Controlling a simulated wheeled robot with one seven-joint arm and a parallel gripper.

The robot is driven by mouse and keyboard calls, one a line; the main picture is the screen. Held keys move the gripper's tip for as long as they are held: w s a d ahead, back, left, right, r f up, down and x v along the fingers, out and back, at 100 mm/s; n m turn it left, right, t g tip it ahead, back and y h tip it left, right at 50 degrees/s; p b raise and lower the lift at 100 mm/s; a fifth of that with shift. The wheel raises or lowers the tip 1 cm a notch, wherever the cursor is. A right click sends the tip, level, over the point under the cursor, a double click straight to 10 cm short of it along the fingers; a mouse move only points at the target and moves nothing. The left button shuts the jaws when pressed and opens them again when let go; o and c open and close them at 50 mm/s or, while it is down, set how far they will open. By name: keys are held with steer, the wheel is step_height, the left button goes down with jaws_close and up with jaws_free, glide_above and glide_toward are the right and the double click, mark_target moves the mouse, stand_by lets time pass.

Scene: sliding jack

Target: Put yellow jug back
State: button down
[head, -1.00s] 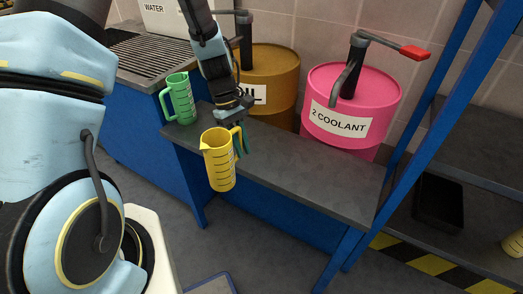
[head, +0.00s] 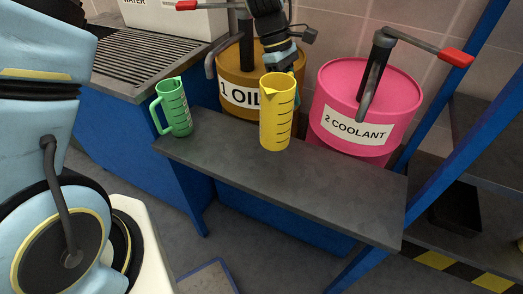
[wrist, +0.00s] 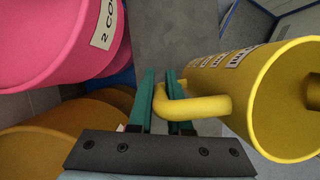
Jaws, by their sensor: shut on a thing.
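The yellow jug (head: 275,112) is upright in front of the oil drum and over the grey bench top in the head view; I cannot tell whether its base touches the bench. In the wrist view the yellow jug (wrist: 262,95) fills the right side, with its open mouth towards the camera. My gripper (wrist: 163,88) has its green fingers on either side of the jug's handle and is shut on it. In the head view my gripper (head: 296,90) is mostly hidden behind the jug.
A green jug (head: 174,107) stands at the bench's left end. Behind the grey bench (head: 330,190) are the brown oil drum (head: 233,95) and the pink coolant drum (head: 350,105), both with pumps. Blue rack posts (head: 440,120) stand at the right. The bench's right half is clear.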

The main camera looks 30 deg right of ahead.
steer(key=shift+w+f+p, duration=0.2)
steer(key=shift+f+p, duration=0.15)
steer(key=shift+f, duration=1.3)
steer(key=shift+w+f+p, duration=0.15)
steer(key=shift+f+p, duration=0.15)
steer(key=shift+f, duration=1.35)
steer(key=shift+w+f+p, duration=0.2)
steer(key=shift+f+p, duration=0.15)
steer(key=shift+f, duration=1.3)
steer(key=shift+f, duration=0.15)
steer(key=c, duration=0.8)
jaws_free()
steer(key=shift+c, duration=0.2)
steer(key=b+v, duration=0.2)
steer(key=v, duration=1)
steer(key=shift+s, duration=0.1)
